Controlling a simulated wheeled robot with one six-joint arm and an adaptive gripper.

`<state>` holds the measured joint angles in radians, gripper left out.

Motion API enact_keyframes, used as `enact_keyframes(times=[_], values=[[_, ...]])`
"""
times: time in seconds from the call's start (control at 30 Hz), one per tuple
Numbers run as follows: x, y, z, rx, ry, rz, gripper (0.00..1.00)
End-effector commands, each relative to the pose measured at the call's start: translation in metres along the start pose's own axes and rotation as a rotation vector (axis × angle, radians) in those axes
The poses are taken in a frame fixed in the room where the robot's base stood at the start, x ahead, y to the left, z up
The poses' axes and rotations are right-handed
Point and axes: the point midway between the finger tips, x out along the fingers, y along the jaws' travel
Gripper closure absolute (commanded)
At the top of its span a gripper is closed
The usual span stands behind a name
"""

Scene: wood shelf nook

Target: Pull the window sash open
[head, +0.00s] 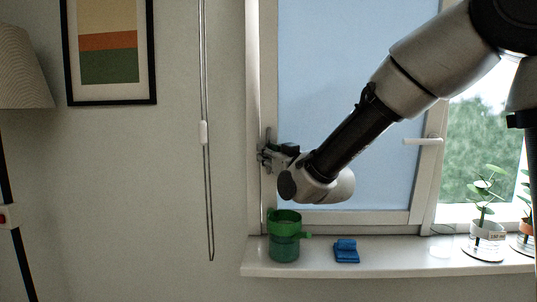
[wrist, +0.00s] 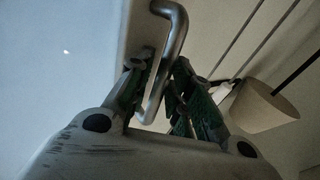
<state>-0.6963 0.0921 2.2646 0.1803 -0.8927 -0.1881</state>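The window sash (head: 345,217) is a white frame around a large pale blue pane in the head view. It looks flush with its surround; I cannot tell if there is a small gap. A bent metal handle (wrist: 176,35) stands out at the sash's left side. My gripper (head: 268,152) reaches that side from the right. In the wrist view, my gripper's green-padded fingers (wrist: 160,75) lie on both sides of the handle's bar and close in on it. In the head view the handle is mostly hidden by my gripper.
On the white sill (head: 400,262) stand a green cup (head: 285,245), a blue object (head: 346,251) and potted plants (head: 487,235). A blind cord (head: 204,132) hangs left of the window. A lamp shade (head: 22,70) and framed picture (head: 110,50) are farther left. A white lever (head: 423,141) is at right.

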Motion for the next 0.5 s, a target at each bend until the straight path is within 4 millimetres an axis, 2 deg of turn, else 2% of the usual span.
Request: enact_keyframes(times=[0.27, 0.5], values=[[-0.006, 0.0, -0.001, 0.0, 0.0, 0.0, 0.79], [-0.046, 0.0, -0.001, 0.0, 0.001, 0.0, 0.79]])
